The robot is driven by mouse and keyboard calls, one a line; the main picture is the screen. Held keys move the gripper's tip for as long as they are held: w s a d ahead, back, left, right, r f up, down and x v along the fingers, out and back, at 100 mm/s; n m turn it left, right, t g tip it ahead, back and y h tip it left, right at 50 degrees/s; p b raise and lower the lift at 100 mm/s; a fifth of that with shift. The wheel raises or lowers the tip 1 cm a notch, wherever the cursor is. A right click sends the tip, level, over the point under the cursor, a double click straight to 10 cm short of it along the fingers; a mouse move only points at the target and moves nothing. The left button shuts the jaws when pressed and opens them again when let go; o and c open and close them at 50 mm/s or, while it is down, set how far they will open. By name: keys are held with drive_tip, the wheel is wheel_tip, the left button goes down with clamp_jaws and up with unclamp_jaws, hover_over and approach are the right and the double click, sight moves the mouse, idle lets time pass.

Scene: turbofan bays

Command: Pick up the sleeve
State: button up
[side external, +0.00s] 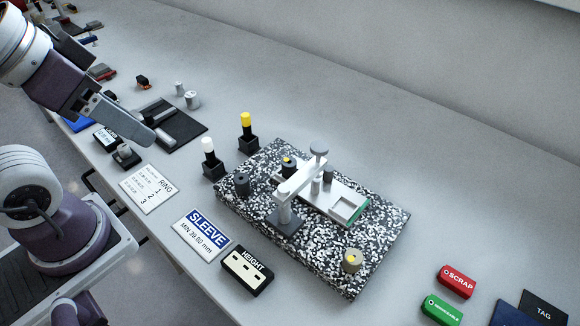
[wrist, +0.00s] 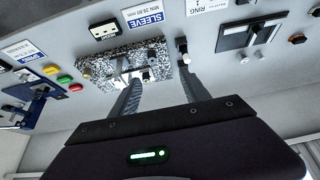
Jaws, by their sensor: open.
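A card lettered SLEEVE (side external: 202,234) lies in front of a speckled granite plate (side external: 330,275); it also shows in the wrist view (wrist: 145,17).
A gauge stand (side external: 300,178) with a raised arm rises over the plate. Two black posts, white-topped (side external: 209,152) and yellow-topped (side external: 246,125), stand beside it. A HEIGHT box (side external: 247,270), SCRAP block (side external: 456,282) and green block (side external: 442,309) are in front.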

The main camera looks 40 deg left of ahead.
drive_tip(key=w+d+f+n+g+h, duration=0.3)
drive_tip(key=w+d+n+g+h, duration=0.1)
drive_tip(key=w+d+n+g, duration=0.15)
drive_tip(key=n+t+h, duration=0.2)
drive_tip(key=n+h, duration=0.7)
drive_tip(key=n, duration=0.5)
approach(285, 160)
drive_tip(key=x, duration=0.4)
drive_tip(key=shift+w+f, duration=0.1)
drive_tip(key=shift+w, duration=0.05)
drive_tip(key=x, duration=0.7)
clamp_jaws()
